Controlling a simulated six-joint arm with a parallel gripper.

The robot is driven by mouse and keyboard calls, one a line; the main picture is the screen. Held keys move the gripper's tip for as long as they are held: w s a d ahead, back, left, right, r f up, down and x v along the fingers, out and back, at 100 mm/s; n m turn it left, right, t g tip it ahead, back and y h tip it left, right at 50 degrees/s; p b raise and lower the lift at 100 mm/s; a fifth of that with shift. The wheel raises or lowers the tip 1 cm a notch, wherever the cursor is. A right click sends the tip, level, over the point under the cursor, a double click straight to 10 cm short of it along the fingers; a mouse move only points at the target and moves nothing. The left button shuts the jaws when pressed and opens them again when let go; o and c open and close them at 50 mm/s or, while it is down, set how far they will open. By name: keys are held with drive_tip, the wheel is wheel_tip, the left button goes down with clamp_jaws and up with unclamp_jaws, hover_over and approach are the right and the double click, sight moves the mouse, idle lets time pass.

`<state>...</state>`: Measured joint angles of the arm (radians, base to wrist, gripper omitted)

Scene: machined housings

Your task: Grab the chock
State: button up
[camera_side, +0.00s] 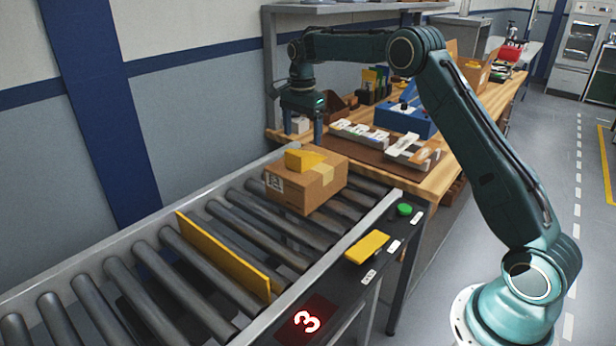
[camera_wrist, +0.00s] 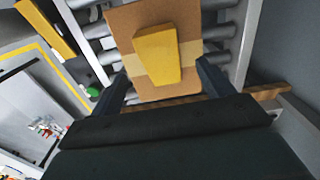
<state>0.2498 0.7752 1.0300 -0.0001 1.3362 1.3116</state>
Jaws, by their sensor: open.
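The chock is a yellow wedge-shaped block (camera_side: 304,159) lying on top of a cardboard box (camera_side: 300,193). In the wrist view the chock (camera_wrist: 158,56) lies on the box's tan tape strip, ahead of and between my fingers. My gripper (camera_side: 302,136) is open and empty, pointing down behind the box at the bench end in the side view. In the wrist view its two dark fingers (camera_wrist: 162,85) are spread wide on either side of the box. The fingers appear apart from the chock.
The box rests on a roller conveyor (camera_side: 150,262) with a yellow divider plate (camera_side: 222,256) across it. A second yellow block (camera_side: 367,247) lies on the conveyor's side panel near a green button (camera_side: 404,209). A wooden bench (camera_side: 440,178) behind holds trays and a blue fixture (camera_side: 405,117).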

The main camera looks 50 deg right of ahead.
sight(302, 152)
drive_tip(key=shift+f, duration=0.9)
drive_tip(key=shift+f, duration=2.6)
drive_tip(key=c, duration=1.2)
drive_tip(key=shift+r, duration=0.15)
wheel_tip(302, 152, up, 20)
drive_tip(key=shift+f, duration=0.1)
